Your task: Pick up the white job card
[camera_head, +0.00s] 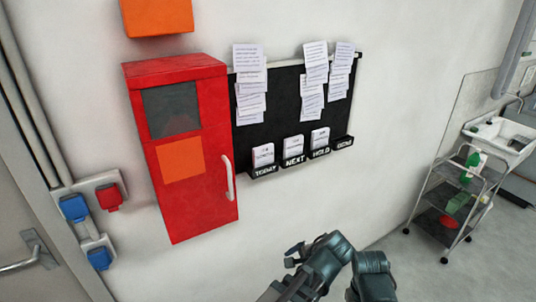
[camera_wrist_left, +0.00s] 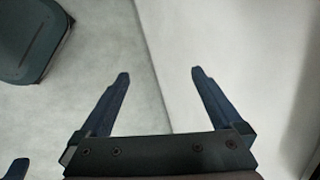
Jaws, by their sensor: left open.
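White job cards stand in the pockets of the black wall board (camera_head: 280,112): one in the TODAY pocket (camera_head: 263,155), one in the second pocket (camera_head: 293,147) and one in the HOLD pocket (camera_head: 320,138). No card shows in the DONE pocket (camera_head: 344,143). Print on the cards is too small to read. My left gripper (camera_head: 292,256) is below the board, apart from the cards. In the left wrist view its two fingers (camera_wrist_left: 160,75) are spread with nothing between them.
Several clipped paper sheets (camera_head: 250,85) hang on the board's upper part. A red cabinet (camera_head: 190,215) with a white handle stands out left of the board. A wheeled grey cart (camera_head: 440,195) stands at the right. The wall below the pockets is bare.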

